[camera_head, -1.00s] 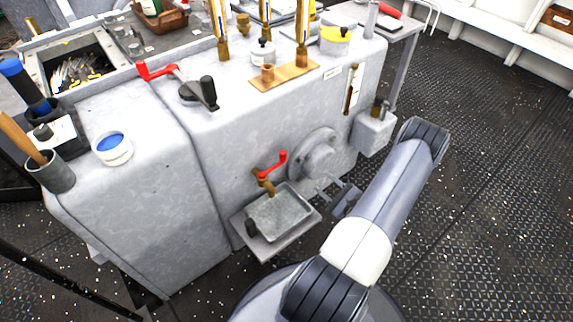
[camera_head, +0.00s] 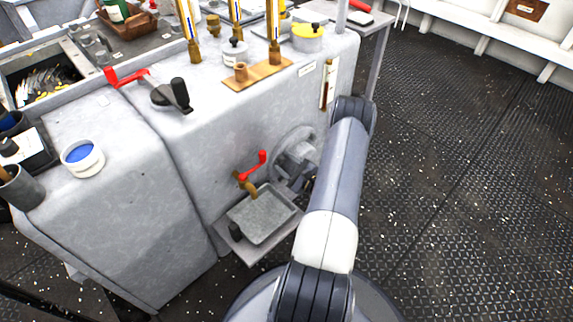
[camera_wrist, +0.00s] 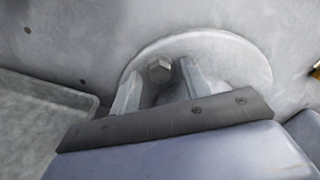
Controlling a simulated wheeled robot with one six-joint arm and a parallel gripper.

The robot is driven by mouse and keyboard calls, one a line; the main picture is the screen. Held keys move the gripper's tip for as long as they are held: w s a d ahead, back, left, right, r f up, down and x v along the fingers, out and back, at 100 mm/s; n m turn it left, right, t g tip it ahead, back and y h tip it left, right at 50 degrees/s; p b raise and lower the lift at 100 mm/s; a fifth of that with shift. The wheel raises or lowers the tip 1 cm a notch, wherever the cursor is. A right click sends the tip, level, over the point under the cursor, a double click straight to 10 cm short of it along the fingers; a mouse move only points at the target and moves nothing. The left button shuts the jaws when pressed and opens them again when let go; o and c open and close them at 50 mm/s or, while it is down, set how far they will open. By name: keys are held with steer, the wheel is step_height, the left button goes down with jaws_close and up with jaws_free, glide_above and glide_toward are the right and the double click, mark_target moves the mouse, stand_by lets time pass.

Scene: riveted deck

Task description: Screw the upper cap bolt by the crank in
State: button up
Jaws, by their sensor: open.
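The round grey cap (camera_head: 281,173) is on the side wall of the grey housing, partly hidden by my arm. In the wrist view the cap (camera_wrist: 235,62) fills the upper middle, with a hex-headed bolt (camera_wrist: 159,69) on its face. My gripper (camera_wrist: 161,75) is open, with one finger on each side of the bolt head. I see a gap beside the head on the right; whether the left finger touches it I cannot tell. How far the bolt stands out is unclear.
A red-handled brass tap (camera_head: 250,175) sits left of the cap, above a grey tray (camera_head: 262,216) on a ledge. The tray edge (camera_wrist: 45,95) shows at left in the wrist view. Brass-based gauges (camera_head: 274,52) stand on top. The deck to the right is clear.

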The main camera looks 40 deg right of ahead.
steer(key=shift+c, duration=0.2)
jaws_close()
steer(key=shift+f+m+b, duration=0.1)
steer(key=shift+m+b, duration=0.35)
steer(key=shift+m, duration=0.35)
steer(key=shift+m+b, duration=0.4)
steer(key=shift+m, duration=1.1)
steer(key=shift+o, duration=0.2)
jaws_free()
